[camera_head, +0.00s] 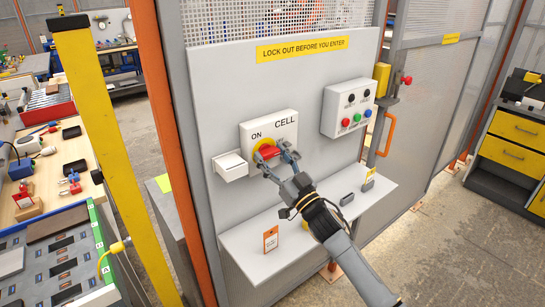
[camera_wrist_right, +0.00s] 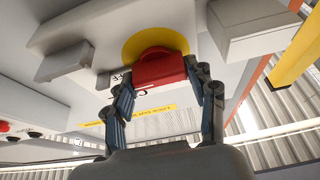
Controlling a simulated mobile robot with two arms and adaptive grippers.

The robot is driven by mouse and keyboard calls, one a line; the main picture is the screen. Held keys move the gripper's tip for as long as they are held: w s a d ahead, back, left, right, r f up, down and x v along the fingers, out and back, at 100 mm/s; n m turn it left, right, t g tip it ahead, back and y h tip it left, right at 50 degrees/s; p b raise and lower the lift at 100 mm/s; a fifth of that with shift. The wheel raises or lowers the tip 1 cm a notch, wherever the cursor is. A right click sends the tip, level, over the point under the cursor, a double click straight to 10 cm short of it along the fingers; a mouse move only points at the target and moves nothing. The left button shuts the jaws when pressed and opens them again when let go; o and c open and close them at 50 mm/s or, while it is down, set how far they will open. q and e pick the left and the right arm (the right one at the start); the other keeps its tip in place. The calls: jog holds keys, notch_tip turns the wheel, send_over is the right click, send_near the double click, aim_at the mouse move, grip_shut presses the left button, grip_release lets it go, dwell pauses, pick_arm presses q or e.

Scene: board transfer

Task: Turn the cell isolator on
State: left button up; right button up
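The cell isolator (camera_head: 284,128) is a pale box marked ON and CELL on the grey panel. Its rotary switch has a yellow disc (camera_wrist_right: 140,42) and a red handle (camera_wrist_right: 158,68); the handle also shows in the head view (camera_head: 268,151). My right gripper (camera_head: 276,156) reaches up to the handle from the lower right. In the right wrist view its fingers (camera_wrist_right: 160,82) lie at either side of the handle, seemingly touching it, so the gripper looks shut on it. The handle's exact angle is partly hidden by the fingers. My left gripper is out of view.
A small pale box (camera_head: 230,166) sits just left of the isolator. A button box (camera_head: 349,108) is to its right. A shelf (camera_head: 250,253) with a tag and small dark items juts out below. A yellow post (camera_head: 103,130) stands at left, before a cluttered workbench.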

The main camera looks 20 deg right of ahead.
jog(key=c, duration=0.4)
